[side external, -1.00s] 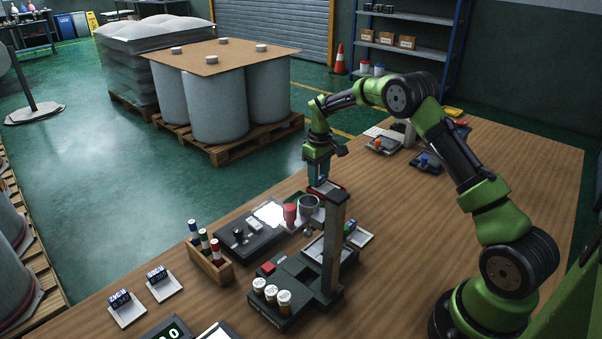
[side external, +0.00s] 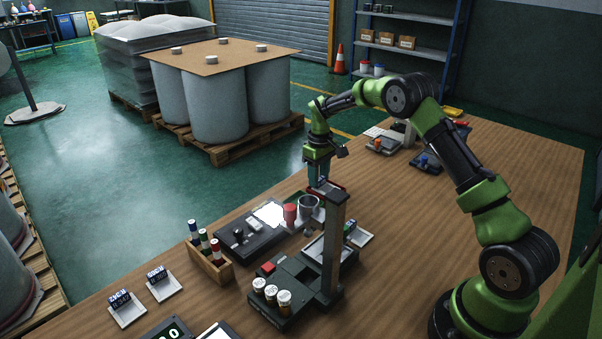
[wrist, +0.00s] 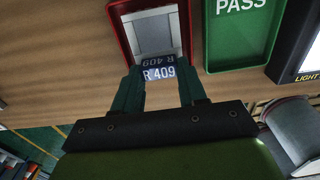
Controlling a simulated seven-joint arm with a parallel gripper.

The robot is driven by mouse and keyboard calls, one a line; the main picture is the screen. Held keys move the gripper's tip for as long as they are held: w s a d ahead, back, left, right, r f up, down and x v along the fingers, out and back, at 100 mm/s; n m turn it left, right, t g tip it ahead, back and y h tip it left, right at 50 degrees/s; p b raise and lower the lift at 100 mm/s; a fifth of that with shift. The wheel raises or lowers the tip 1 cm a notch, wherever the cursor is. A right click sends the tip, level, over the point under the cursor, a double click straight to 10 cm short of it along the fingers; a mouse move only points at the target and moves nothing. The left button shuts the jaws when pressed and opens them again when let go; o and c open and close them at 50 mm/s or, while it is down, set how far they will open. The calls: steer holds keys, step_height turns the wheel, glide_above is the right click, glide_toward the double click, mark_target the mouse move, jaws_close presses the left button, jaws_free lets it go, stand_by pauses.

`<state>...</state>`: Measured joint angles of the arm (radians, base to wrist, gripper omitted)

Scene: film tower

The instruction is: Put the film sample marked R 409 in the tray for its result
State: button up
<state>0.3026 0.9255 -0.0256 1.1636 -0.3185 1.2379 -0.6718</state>
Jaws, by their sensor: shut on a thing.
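The film sample marked R 409 (wrist: 159,73) is a small blue and white block held between the two fingers of my gripper (wrist: 160,85). In the wrist view it overlaps the near edge of a red-rimmed tray (wrist: 184,68) with a grey inside. Whether it touches the tray is not clear. A green tray (wrist: 240,50) marked PASS lies just to the right of the red one. In the side view my gripper (side external: 318,182) points down over the red tray (side external: 340,186), and the sample is too small to make out.
A light box (wrist: 300,68) stands right of the green tray. Two more samples sit on white pads (side external: 127,316) at the front left.

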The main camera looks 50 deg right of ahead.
steer(key=o, duration=1.2)
steer(key=shift+o, duration=0.3)
steer(key=o, duration=0.5)
steer(key=shift+c, duration=0.2)
steer(key=shift+r, duration=3.55)
steer(key=shift+f, duration=0.1)
